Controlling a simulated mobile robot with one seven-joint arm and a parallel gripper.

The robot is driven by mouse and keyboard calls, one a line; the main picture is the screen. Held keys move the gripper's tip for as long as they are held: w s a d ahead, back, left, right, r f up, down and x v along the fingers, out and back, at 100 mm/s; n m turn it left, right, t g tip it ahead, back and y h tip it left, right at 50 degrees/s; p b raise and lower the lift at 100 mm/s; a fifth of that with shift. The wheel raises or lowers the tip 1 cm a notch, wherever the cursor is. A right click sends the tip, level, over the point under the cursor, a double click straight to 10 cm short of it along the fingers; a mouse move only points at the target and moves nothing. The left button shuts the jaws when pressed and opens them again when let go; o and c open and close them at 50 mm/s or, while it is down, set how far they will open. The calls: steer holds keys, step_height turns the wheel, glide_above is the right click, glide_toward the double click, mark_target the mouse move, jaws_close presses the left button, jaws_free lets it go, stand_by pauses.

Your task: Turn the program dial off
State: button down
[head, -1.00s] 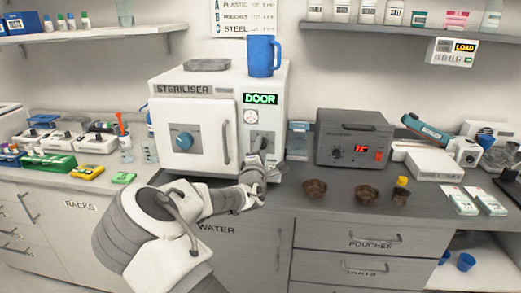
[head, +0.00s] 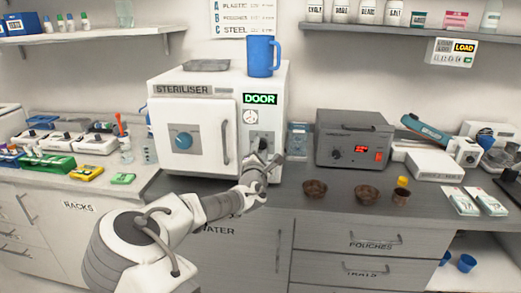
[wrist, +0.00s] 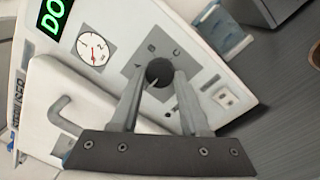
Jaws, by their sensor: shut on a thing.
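The white steriliser (head: 220,95) stands on the counter with its door closed and a green DOOR display (head: 260,99) lit. Its program dial (wrist: 158,72) is a dark round knob on the grey panel right of the door, below a gauge (wrist: 93,47) in the head view. My gripper (wrist: 160,85) is shut on the dial, one finger on each side, as the wrist view shows. In the head view my gripper (head: 264,158) is at the panel and partly hides the dial. Printed marks show around the dial, but its exact pointer setting is unclear.
The steriliser's door handle (head: 226,146) is just left of the panel. A blue mug (head: 261,56) and a grey tray (head: 207,65) rest on top. A dark grey box with a red display (head: 354,140) stands to the right. Brown bowls (head: 315,189) sit on the counter.

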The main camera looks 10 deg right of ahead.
steer(key=shift+c, duration=2)
jaws_free()
steer(key=v, duration=1.7)
steer(key=shift+s, duration=0.25)
